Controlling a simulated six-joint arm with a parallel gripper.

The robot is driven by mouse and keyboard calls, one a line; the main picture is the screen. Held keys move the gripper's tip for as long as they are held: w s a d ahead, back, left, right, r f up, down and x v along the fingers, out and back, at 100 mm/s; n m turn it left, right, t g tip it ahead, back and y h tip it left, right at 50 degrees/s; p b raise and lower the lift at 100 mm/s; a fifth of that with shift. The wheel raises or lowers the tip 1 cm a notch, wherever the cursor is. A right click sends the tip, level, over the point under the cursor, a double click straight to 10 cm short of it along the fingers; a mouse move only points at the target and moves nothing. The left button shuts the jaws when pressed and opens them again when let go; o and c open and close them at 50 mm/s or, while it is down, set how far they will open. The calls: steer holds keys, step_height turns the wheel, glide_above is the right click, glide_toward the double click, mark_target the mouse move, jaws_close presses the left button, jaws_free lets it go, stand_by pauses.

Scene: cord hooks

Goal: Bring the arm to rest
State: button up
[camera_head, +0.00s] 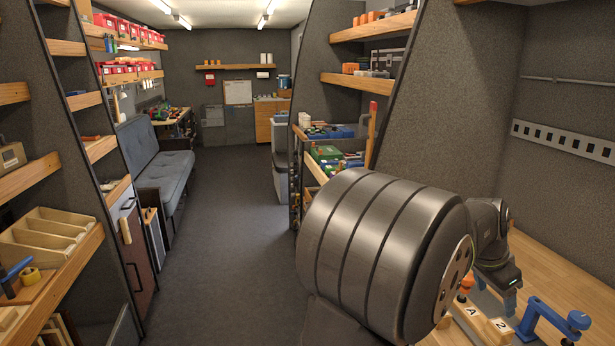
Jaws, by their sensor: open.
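My gripper (511,299) is at the lower right, pointing down above the wooden bench top (565,270). It is small in this view, and my large grey arm link hides part of the area beside it. I see nothing held in it. Below it are wooden blocks, one marked A (472,313) and one marked 2 (502,326). An orange hook-like piece (465,287) stands by the A block. A blue bracket-like piece (553,318) lies to the right of the gripper. I cannot make out a cord.
Shelves with bins (350,82) stand behind my arm. A grey slotted rail (565,140) is on the right wall. The bench right of the gripper looks clear beyond the blue piece. A bench seat (155,165) and wooden shelves (50,245) are at the left, with open floor between.

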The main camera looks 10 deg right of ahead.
mark_target(496, 327)
steer(key=x, duration=1.3)
steer(key=shift+a, duration=0.25)
steer(key=r, duration=0.2)
steer(key=s+r, duration=0.1)
steer(key=r, duration=0.2)
steer(key=shift+r, duration=0.2)
steer(key=s+a+r, duration=0.1)
steer(key=s+r, duration=0.5)
steer(key=s, duration=0.5)
steer(key=a+f, duration=0.1)
steer(key=a, duration=0.1)
steer(key=w+a+f, duration=0.1)
steer(key=a, duration=0.1)
steer(key=w+a+f, duration=0.1)
steer(key=a, duration=0.1)
steer(key=shift+a, duration=0.1)
steer(key=w+f, duration=0.2)
steer(key=w, duration=0.2)
steer(key=w+f, duration=0.2)
steer(key=w, duration=0.1)
steer(key=w+f, duration=0.3)
steer(key=w, duration=0.1)
steer(key=shift+w+a, duration=0.25)
steer(key=shift+w, duration=0.05)
step_height(496, 327, down, 3)
steer(key=shift+f, duration=0.4)
